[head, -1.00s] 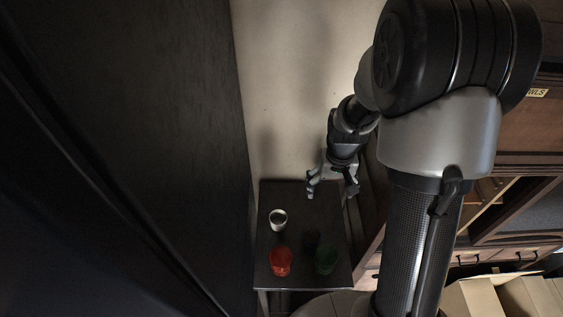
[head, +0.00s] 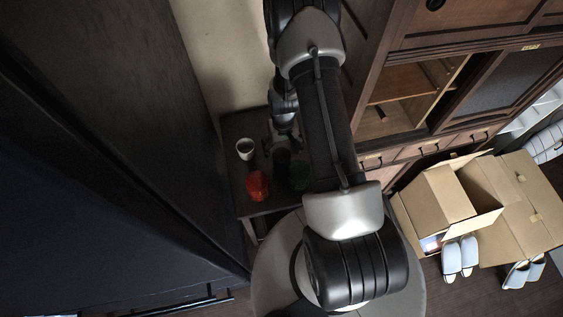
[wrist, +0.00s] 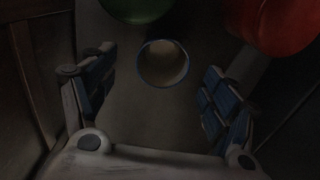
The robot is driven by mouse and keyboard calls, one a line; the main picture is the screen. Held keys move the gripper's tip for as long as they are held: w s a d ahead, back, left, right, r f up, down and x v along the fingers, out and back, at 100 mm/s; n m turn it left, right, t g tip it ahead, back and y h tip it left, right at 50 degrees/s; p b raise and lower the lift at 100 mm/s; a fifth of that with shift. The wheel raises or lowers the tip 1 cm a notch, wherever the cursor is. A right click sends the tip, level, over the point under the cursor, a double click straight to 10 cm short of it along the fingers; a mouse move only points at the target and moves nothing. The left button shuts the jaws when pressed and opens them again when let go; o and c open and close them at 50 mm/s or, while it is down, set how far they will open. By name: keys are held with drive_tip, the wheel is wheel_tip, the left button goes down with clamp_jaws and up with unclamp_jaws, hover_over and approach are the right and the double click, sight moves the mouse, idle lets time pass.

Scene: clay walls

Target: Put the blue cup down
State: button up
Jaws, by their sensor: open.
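The blue cup (wrist: 163,64) shows its blue rim and pale inside in the wrist view. It appears upright on the dark table, between my fingers with a gap on each side. In the head view it is a dark shape (head: 282,157), hard to make out. My gripper (wrist: 160,60) is open, with one finger on each side of the cup and neither seen touching it. In the head view my gripper (head: 284,141) is low over the table, partly hidden by my arm.
On the small dark table (head: 233,131) are a white cup (head: 245,153), a red object (head: 257,187) and a green object (head: 299,175), all close to the blue cup. A dark wall is left. A wooden cabinet (head: 425,110) and open cardboard boxes (head: 440,195) are right.

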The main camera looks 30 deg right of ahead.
sight(282, 157)
wheel_tip(282, 157, down, 7)
drive_tip(key=shift+w+a+r+b, duration=0.1)
drive_tip(key=shift+a+b, duration=0.05)
drive_tip(key=shift+b, duration=1.1)
drive_tip(key=shift+c, duration=0.4)
drive_tip(key=shift+r, duration=0.1)
drive_tip(key=c, duration=1.2)
wheel_tip(282, 157, up, 20)
drive_tip(key=p, duration=0.6)
drive_tip(key=a+r+n, duration=0.3)
drive_tip(key=a+r, duration=0.9)
drive_tip(key=shift+a+r, duration=0.3)
